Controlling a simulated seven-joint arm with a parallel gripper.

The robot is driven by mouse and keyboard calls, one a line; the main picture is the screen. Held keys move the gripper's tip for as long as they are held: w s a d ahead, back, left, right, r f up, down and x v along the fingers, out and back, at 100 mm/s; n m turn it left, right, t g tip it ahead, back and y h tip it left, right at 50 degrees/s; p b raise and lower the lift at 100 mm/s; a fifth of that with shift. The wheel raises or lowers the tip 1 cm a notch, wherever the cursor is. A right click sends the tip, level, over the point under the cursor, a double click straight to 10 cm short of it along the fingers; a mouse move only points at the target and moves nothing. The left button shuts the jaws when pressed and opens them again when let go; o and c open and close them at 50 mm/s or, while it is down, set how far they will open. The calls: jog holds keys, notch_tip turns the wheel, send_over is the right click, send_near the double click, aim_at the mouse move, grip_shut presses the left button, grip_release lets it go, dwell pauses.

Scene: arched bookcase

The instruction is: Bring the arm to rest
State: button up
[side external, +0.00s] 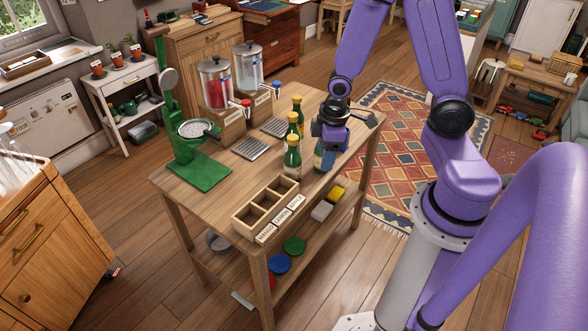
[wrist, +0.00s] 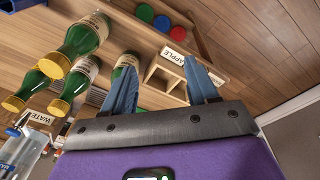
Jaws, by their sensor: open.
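My gripper (side external: 332,148) is over the right part of the wooden table (side external: 215,200), close to the green bottles. In the wrist view its two blue fingers (wrist: 160,70) are spread apart, with nothing held between them. One green bottle (side external: 318,160) is partly hidden by my gripper in the side view. In the wrist view a bottle (wrist: 128,60) shows just behind one finger; I cannot tell whether they touch.
A divided wooden box (side external: 250,212) with name cards stands at the table's front. Two drink dispensers (side external: 215,88), a metal grate (side external: 250,148) and a green press (side external: 185,135) stand farther left and back. Colored discs (side external: 280,263) lie on the lower shelf.

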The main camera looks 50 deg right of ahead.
jog(key=s+a+r+n, duration=0.2)
jog(key=s+a+r, duration=0.3)
jog(key=s+r, duration=0.2)
jog(key=s+a+r+n+g, duration=0.1)
jog(key=s+a+r+n, duration=0.1)
jog(key=s+a+r, duration=0.3)
jog(key=s+r, duration=0.2)
jog(key=s, duration=0.1)
jog(key=shift+s+a, duration=0.2)
jog(key=shift+s, duration=0.15)
